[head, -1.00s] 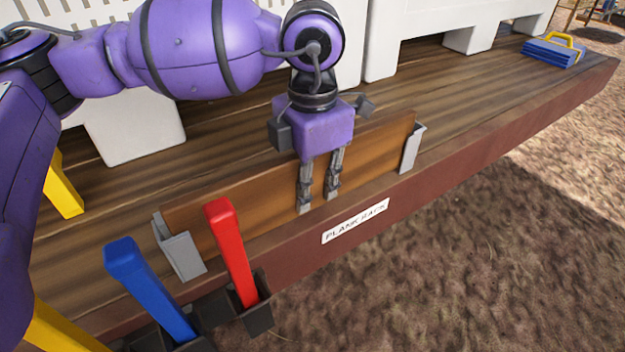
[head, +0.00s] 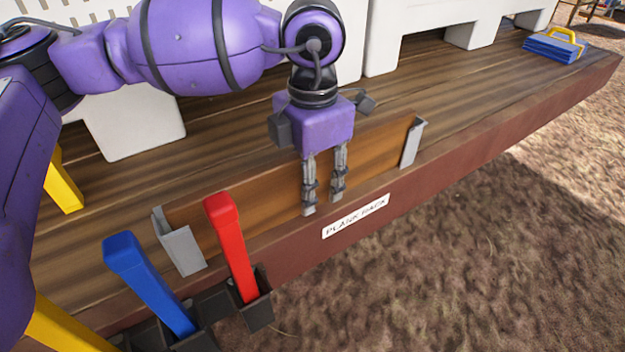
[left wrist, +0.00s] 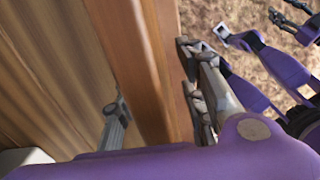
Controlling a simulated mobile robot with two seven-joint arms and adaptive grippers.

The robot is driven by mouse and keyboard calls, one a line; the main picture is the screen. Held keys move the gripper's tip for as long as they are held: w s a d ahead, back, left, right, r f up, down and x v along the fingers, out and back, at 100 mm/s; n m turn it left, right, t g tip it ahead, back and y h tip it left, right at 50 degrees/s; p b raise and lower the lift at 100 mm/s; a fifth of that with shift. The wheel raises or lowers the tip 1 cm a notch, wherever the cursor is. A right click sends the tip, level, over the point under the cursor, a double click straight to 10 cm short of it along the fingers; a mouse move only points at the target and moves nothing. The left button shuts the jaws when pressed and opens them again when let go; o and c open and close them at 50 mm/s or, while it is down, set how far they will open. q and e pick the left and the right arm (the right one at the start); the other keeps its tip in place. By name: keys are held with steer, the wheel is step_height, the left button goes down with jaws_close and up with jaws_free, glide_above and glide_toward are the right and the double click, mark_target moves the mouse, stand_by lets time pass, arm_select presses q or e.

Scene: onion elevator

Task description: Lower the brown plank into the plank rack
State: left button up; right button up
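The brown plank (head: 265,190) stands on its long edge at the front edge of the deck, between the two grey end brackets of the plank rack (head: 182,248). Its ends are at the brackets; its lower edge is partly hidden, so I cannot tell how deep it sits. My left gripper (head: 324,196) points down in front of the plank's middle. Its two fingers are apart, both on the outer face side, with nothing seen between them. In the left wrist view, the plank (left wrist: 150,60) runs beside the fingers (left wrist: 200,90). I cannot tell whether they touch it.
A red handle (head: 232,245) and a blue handle (head: 150,285) stand in dark holders at the front left. A "PLANK RACK" label (head: 355,216) is on the deck's edge. White panels (head: 135,120) stand behind. A blue item with a yellow handle (head: 555,47) lies far right.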

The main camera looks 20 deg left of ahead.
arm_select(q)
step_height(320, 180, up, 12)
stand_by(0.4)
